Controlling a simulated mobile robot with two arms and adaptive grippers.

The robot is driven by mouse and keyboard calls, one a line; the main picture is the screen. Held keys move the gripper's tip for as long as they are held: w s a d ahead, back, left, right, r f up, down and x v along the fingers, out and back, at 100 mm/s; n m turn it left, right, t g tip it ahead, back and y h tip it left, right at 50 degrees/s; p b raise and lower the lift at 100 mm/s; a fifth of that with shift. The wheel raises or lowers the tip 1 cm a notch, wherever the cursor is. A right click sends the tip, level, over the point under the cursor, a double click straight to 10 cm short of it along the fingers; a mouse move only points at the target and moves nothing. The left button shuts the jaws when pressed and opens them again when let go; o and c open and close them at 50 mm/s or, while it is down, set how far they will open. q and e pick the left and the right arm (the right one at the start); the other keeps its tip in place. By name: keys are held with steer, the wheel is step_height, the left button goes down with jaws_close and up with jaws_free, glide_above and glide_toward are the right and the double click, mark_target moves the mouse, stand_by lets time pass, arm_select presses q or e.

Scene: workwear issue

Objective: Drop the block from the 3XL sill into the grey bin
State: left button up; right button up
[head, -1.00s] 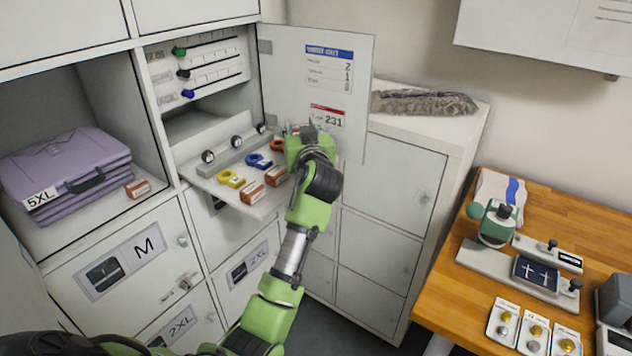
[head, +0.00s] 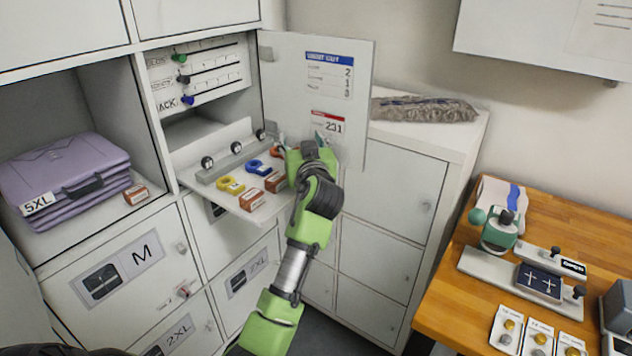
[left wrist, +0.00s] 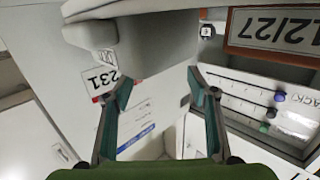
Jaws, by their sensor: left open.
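No 3XL label and no grey bin can be made out. Two small orange-brown blocks with white labels, a front one (head: 252,199) and a rear one (head: 276,182), sit on the pull-out tray (head: 228,197) of the open compartment. Another such block (head: 136,194) lies on the 5XL sill beside the lilac case. My left gripper (head: 308,155) is over the right end of the tray, by the open door, right of the blocks. In the left wrist view its teal fingers (left wrist: 163,110) are apart with nothing held between them. A brown-framed label reading 12/27 (left wrist: 275,30) shows close up there.
The open door (head: 315,85) stands just behind my left gripper. Yellow (head: 231,185) and blue (head: 257,167) rings lie on the tray. A lilac case (head: 65,175) fills the 5XL compartment. A wooden bench (head: 450,300) with devices stands right. Coloured slider knobs are above the tray.

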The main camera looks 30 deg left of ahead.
arm_select(q)
steer(key=v, duration=1.1)
steer(key=shift+d, duration=0.1)
